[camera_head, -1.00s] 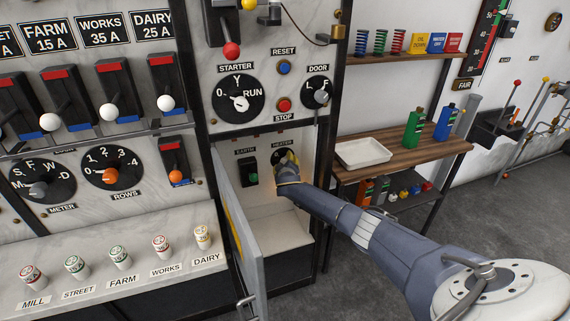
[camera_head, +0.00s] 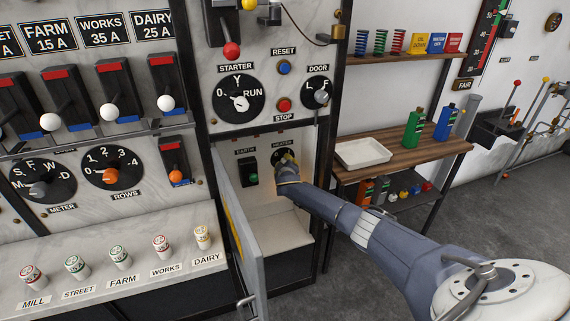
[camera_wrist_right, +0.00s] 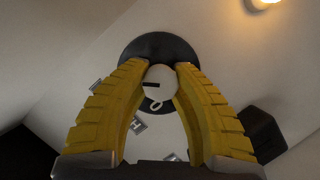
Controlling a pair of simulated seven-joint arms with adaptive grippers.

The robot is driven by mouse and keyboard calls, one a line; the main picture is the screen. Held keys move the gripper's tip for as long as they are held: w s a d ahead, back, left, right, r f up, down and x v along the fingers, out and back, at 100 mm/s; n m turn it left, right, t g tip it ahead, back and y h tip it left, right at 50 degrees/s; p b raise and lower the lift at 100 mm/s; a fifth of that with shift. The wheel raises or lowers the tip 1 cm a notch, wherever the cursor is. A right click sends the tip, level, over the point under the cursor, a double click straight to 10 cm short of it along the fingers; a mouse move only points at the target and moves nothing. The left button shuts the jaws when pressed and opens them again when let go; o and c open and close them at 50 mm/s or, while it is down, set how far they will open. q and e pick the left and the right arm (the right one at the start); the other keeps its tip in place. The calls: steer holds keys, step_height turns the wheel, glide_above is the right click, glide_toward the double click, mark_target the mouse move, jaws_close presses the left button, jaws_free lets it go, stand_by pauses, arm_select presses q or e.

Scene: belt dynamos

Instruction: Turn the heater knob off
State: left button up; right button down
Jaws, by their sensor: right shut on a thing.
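The heater knob (camera_wrist_right: 157,88) is pale and round with a dark pointer line toward the left in the right wrist view. It sits on a black round dial (camera_wrist_right: 158,46). My right gripper (camera_wrist_right: 160,70) has its two yellow fingers closed on the knob's sides. In the head view my right gripper (camera_head: 287,166) is at the heater dial (camera_head: 276,155), below the HEATER label (camera_head: 283,143), and hides most of the dial. Letters near the knob are partly covered by the fingers, so I cannot tell the setting for sure. My left gripper is not in view.
A green-buttoned earth switch (camera_head: 251,172) is just left of the heater. An open panel door (camera_head: 240,235) stands left of my right arm. A glowing lamp (camera_wrist_right: 264,3) shows in the right wrist view. A shelf with a white tray (camera_head: 363,153) stands to the right.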

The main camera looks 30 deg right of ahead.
steer(key=shift+d, duration=0.1)
stand_by(0.3)
steer(key=n, duration=0.1)
steer(key=n+h, duration=0.1)
steer(key=n, duration=0.1)
steer(key=shift+s+f+h, duration=0.1)
steer(key=shift+f+h, duration=0.1)
steer(key=shift+h, duration=0.1)
steer(key=n+t, duration=0.1)
steer(key=n, duration=0.1)
steer(key=n+h, duration=0.1)
steer(key=n, duration=0.1)
steer(key=shift+n+t+h, duration=0.3)
steer(key=shift+t, duration=0.1)
steer(key=n+t, duration=0.1)
steer(key=n, duration=0.2)
steer(key=n+t, duration=0.1)
steer(key=n, duration=0.1)
steer(key=shift+d+r+n+h, duration=0.1)
steer(key=shift+n+h, duration=0.2)
steer(key=shift+n, duration=0.1)
steer(key=shift+n+t, duration=0.5)
steer(key=shift+n, duration=0.6)
steer(key=shift+r+n+t+y, duration=0.15)
steer(key=shift+n+t+y, duration=0.25)
steer(key=shift+n, duration=0.5)
steer(key=c, duration=1)
jaws_free()
steer(key=shift+f, duration=0.2)
